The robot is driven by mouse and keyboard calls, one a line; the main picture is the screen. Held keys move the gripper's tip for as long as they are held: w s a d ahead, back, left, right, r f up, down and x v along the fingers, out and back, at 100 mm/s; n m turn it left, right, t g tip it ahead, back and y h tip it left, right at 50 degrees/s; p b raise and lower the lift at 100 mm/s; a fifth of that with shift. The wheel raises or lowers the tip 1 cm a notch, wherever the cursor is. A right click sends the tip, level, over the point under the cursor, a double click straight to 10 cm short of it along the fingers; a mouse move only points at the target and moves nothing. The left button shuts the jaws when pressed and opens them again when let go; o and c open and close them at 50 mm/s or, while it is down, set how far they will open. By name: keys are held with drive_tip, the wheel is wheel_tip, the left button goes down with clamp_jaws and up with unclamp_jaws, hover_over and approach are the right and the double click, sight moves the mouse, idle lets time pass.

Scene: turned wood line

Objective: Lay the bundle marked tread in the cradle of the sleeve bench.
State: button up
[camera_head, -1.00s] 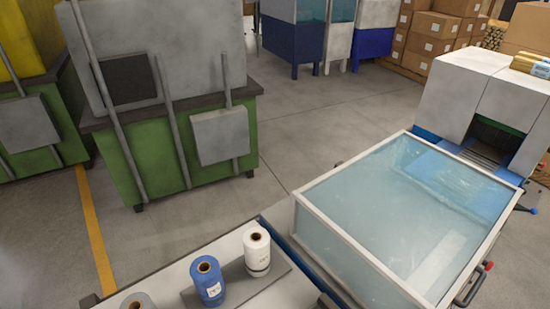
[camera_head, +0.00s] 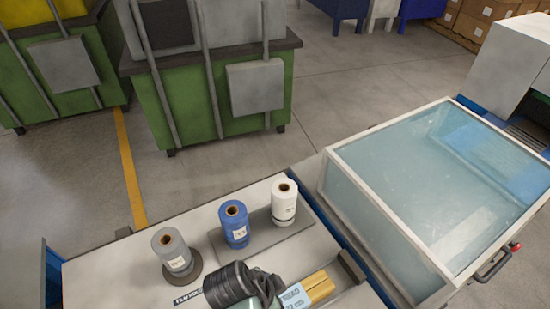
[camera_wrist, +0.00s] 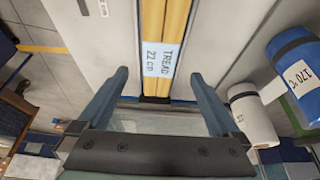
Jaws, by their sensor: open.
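The bundle marked tread (camera_wrist: 154,25) is a set of yellow wooden sticks with a pale blue label reading "TREAD 22 cm". In the wrist view it lies lengthwise between the fingers of my open gripper (camera_wrist: 158,76), a finger on each side. In the head view the bundle (camera_head: 322,287) shows at the bottom, on the pale sleeve bench (camera_head: 110,270), partly hidden by my dark gripper (camera_head: 245,285). Its end lies near a dark block (camera_head: 350,266), perhaps part of the cradle. I cannot tell whether the bundle rests in the cradle.
Grey (camera_head: 172,252), blue (camera_head: 235,224) and white (camera_head: 284,202) film rolls stand on the bench beside my gripper. A clear-covered machine (camera_head: 430,190) adjoins on the right. Green machines (camera_head: 215,95) stand behind, across open floor with a yellow line (camera_head: 129,165).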

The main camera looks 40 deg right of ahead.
drive_tip(key=w+a+r+n+t, duration=0.25)
drive_tip(key=w+r+t, duration=0.25)
drive_tip(key=w+r, duration=0.45)
drive_tip(key=w+a+r+n+t, duration=0.2)
drive_tip(key=w+r+n+t, duration=0.2)
drive_tip(key=w+r, duration=0.5)
drive_tip(key=w+a+r+n+t, duration=0.2)
drive_tip(key=r+t, duration=0.1)
drive_tip(key=r, duration=0.6)
drive_tip(key=w+a+r+n+t, duration=0.2)
drive_tip(key=r+t, duration=0.1)
drive_tip(key=r, duration=0.5)
drive_tip(key=s+a+r+n+t+y, duration=0.1)
drive_tip(key=a+r+n+t, duration=0.15)
drive_tip(key=r, duration=0.55)
drive_tip(key=s+a+r+n+t, duration=0.2)
drive_tip(key=r+t, duration=0.2)
drive_tip(key=r, duration=0.4)
drive_tip(key=s+a+r+n+t+y, duration=0.1)
drive_tip(key=s+a+r+n+t, duration=0.1)
drive_tip(key=s+r, duration=0.3)
drive_tip(key=s+a+r+n+t+y, duration=0.2)
drive_tip(key=s+r+t, duration=0.3)
drive_tip(key=r, duration=0.5)
drive_tip(key=shift+s+a+r+n, duration=0.25)
drive_tip(key=shift+a+r+n, duration=0.15)
drive_tip(key=shift+n, duration=0.4)
